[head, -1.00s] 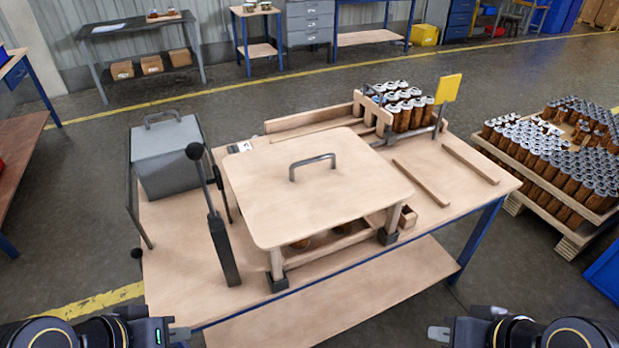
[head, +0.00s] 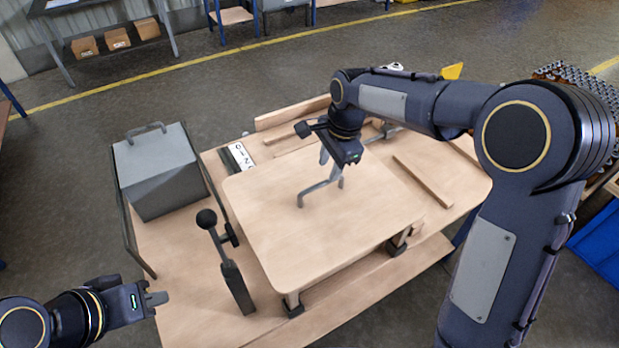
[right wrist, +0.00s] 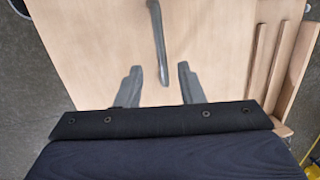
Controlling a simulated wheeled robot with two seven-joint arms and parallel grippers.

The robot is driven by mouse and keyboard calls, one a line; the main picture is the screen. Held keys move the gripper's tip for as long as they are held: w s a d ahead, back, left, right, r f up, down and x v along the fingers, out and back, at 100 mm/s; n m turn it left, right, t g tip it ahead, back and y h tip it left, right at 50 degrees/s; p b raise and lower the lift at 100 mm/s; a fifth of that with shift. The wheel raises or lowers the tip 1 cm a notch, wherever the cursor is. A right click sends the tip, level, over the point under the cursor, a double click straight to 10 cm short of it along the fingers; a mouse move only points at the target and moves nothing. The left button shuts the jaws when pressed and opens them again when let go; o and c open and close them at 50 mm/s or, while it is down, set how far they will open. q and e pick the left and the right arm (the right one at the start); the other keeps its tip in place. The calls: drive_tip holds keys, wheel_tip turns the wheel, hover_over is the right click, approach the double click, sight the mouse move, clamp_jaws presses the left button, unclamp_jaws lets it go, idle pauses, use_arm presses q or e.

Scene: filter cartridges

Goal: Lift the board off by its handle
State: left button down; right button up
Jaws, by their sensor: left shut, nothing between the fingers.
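The board (head: 300,240) is a pale wooden panel with rounded corners, resting on a raised frame on the workbench. Its grey bar handle (head: 318,188) stands up from its top; in the right wrist view the handle (right wrist: 158,45) runs toward the space between the fingers. My right gripper (head: 326,158) is above the far part of the board, just beyond the handle. My left gripper (head: 160,299) is shut and empty, left of the bench's front edge.
A grey box with a handle (head: 158,170) stands at the bench's left. A black-knobbed lever (head: 230,262) rises close to the board's left edge. Wooden rails (head: 424,180) lie right of the board. My right arm hides much of the back right.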

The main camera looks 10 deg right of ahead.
sight(322, 183)
drive_tip(key=shift+w+a+f, duration=0.25)
drive_tip(key=shift+w, duration=0.05)
drive_tip(key=f, duration=0.2)
drive_tip(key=f+p, duration=0.1)
drive_tip(key=f, duration=0.1)
drive_tip(key=a+f+p, duration=0.1)
drive_tip(key=f, duration=0.1)
drive_tip(key=shift+w+f, duration=0.2)
drive_tip(key=shift+f, duration=0.45)
clamp_jaws()
idle(0.6)
